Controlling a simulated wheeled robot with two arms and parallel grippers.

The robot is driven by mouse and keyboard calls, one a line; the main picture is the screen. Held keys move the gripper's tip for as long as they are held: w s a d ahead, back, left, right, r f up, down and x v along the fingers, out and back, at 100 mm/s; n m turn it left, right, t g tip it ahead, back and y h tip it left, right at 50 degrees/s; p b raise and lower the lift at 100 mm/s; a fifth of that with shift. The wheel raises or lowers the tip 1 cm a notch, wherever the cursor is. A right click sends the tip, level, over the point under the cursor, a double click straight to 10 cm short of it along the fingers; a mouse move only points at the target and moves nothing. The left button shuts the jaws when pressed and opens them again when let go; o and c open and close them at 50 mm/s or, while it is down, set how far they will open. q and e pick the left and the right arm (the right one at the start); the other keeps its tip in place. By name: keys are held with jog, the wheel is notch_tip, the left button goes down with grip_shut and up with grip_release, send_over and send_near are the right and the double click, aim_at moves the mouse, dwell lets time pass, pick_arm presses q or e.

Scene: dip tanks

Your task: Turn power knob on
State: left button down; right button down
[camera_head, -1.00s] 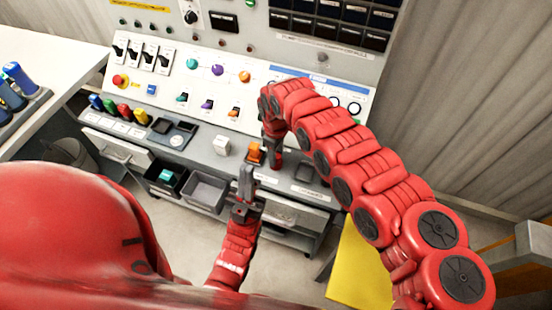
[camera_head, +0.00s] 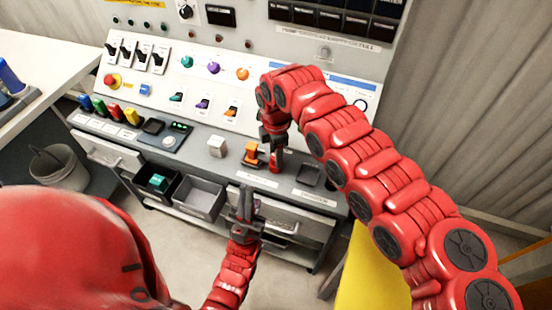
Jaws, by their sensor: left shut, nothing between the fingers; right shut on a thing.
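A black rotary knob (camera_head: 185,12) sits on the upper panel at the top left. I cannot read its label or tell for sure that it is the power knob. My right gripper (camera_head: 276,162) points down over the desk ledge, just right of an orange block (camera_head: 251,153). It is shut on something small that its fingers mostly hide. My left gripper (camera_head: 246,202) is shut and empty, pointing up in front of the drawers, below the ledge and well away from the knob.
The sloped console (camera_head: 185,92) carries switches, coloured knobs and a red button (camera_head: 110,80). Coloured handles (camera_head: 115,112), a small device with green digits (camera_head: 178,128) and a white cube (camera_head: 217,147) stand on the ledge. An open grey drawer (camera_head: 200,196) juts out below. A bucket (camera_head: 62,166) stands at left.

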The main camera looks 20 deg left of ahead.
jog(key=shift+n+b, duration=0.3)
jog(key=shift+n, duration=0.2)
jog(key=shift+c, duration=2.3)
grip_release()
notch_tip(320, 180, up, 18)
jog(key=shift+f+b, duration=0.25)
jog(key=shift+b, duration=0.05)
